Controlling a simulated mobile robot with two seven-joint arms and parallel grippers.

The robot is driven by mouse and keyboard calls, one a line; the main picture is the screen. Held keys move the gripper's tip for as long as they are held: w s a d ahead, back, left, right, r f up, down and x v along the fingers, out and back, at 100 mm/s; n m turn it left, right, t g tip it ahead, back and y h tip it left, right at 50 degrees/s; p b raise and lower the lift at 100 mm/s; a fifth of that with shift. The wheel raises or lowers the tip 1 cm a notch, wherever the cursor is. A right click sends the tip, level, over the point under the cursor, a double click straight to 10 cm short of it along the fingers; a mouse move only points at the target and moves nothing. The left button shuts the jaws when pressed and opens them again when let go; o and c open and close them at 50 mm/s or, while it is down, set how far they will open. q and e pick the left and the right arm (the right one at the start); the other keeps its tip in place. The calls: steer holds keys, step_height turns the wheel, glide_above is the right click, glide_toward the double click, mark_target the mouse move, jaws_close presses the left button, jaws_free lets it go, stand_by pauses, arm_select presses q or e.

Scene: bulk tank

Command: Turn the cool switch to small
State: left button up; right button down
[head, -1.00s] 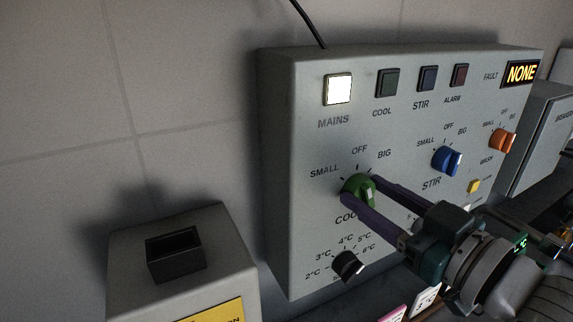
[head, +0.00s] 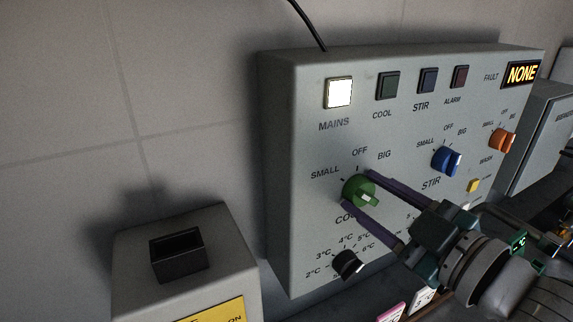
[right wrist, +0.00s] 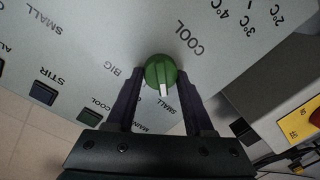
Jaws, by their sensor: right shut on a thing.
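The cool switch is a green round knob (head: 358,190) with a pale pointer mark, on the front of the grey control panel (head: 300,240). SMALL, OFF and BIG are printed around its upper side. In the head view the pale mark faces the lower right. My right gripper (head: 357,188) has its two dark purple fingers on either side of the knob and is shut on it. The right wrist view shows the green knob (right wrist: 160,70) between the fingertips, its pale mark facing the palm. My left gripper is not in view.
A blue stir knob (head: 446,161), an orange knob (head: 501,141) and a black temperature knob (head: 347,264) sit nearby on the panel. The mains lamp (head: 339,92) is lit; the cool lamp (head: 387,85) is dark. A grey box (head: 225,250) stands at lower left.

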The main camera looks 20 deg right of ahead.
steer(key=shift+c, duration=1.4)
jaws_free()
steer(key=s+d+b, duration=0.1)
steer(key=s, duration=0.8)
steer(key=shift+s+r, duration=0.3)
steer(key=shift+s, duration=0.1)
steer(key=shift+d, duration=0.15)
